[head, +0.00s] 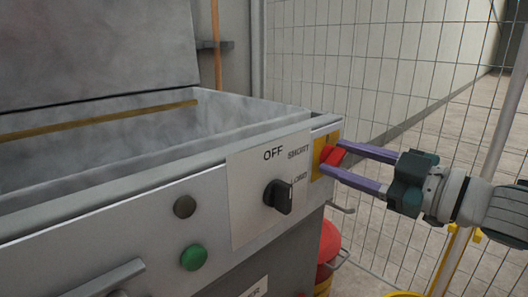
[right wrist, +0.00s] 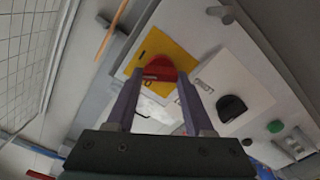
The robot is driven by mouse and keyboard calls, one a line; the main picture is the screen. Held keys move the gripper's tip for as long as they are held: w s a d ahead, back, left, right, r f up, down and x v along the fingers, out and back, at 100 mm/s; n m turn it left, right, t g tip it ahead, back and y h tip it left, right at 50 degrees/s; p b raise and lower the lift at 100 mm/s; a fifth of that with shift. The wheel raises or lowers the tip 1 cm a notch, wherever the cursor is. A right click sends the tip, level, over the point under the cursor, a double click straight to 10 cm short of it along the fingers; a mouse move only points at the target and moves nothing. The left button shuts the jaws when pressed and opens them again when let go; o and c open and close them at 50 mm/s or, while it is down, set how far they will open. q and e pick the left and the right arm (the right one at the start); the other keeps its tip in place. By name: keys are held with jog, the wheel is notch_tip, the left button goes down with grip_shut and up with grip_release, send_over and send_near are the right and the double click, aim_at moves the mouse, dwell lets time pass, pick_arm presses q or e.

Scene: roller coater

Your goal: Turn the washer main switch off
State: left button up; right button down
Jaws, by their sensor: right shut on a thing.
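The washer main switch is a red knob (head: 333,154) on a yellow plate (head: 318,147) at the right end of the washer's front panel. In the right wrist view the red knob (right wrist: 160,66) sits on the yellow plate (right wrist: 152,45). My right gripper (head: 334,160) comes in from the right, its two purple fingers on either side of the red knob. In the right wrist view the fingertips (right wrist: 161,76) are at the knob, shut on it. The fingers hide part of the knob and plate. My left gripper is not in view.
A black selector knob (head: 278,196) on a white plate marked OFF, SHORT and LONG is left of the main switch. A green button (head: 194,257) and a dark button (head: 185,206) are further left. A wire fence (head: 390,70) stands behind; a red bucket-like object (head: 328,243) is below.

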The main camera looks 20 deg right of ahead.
jog(key=n, duration=0.5)
jog(key=shift+f+n, duration=0.1)
jog(key=shift+n, duration=0.2)
jog(key=n, duration=0.4)
jog(key=shift+a+f+b, duration=0.1)
jog(key=shift+b, duration=0.3)
jog(key=shift+n, duration=1.2)
jog(key=shift+c, duration=1.4)
grip_release()
jog(key=shift+s, duration=0.1)
